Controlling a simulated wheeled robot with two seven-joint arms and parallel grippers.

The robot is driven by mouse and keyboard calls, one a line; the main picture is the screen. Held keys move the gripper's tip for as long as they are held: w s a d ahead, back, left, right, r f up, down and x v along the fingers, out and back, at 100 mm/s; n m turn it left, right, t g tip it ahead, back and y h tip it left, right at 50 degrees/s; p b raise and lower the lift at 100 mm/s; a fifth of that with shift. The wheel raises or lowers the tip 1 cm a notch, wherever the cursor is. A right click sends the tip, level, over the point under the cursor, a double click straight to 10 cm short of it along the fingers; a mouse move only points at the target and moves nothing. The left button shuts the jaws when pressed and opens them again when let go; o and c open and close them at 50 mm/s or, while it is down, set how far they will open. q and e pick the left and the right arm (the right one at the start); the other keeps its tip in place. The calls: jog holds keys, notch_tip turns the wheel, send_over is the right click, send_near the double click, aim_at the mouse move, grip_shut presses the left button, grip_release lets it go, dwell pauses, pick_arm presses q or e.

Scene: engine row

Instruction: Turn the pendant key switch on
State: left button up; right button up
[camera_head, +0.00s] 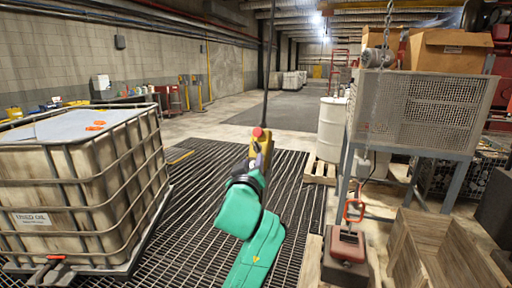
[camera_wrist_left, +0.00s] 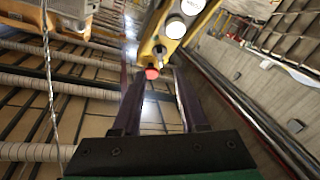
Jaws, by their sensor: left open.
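The yellow pendant (camera_head: 264,150) hangs from a dark cable, with a red button (camera_head: 257,132) on it. My left gripper (camera_head: 255,164) is right at the pendant and hides its lower part in the head view. In the left wrist view the pendant (camera_wrist_left: 172,32) comes down from the top, with two round pale faces and a dark knob-like part (camera_wrist_left: 160,51). Its red button (camera_wrist_left: 151,73) shows between the open fingers (camera_wrist_left: 155,78). I cannot tell whether a finger touches the pendant. I cannot make out which way the key switch is turned. My right gripper is out of view.
A caged liquid tank (camera_head: 85,190) stands at the left on the grating (camera_head: 190,225). A white drum (camera_head: 331,128), a mesh-sided stand (camera_head: 415,110) and an open wooden crate (camera_head: 440,250) are at the right. The floor beyond the pendant is clear.

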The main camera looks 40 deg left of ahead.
aim_at(256, 149)
pick_arm(q)
jog(key=p+x, duration=0.2)
jog(key=x, duration=0.5)
jog(key=shift+w+a+r, duration=0.2)
jog(key=shift+a, duration=0.05)
jog(key=shift+w+a+f, duration=0.15)
jog(key=shift+w, duration=0.25)
jog(key=shift+s, duration=0.1)
jog(key=c, duration=0.6)
grip_shut()
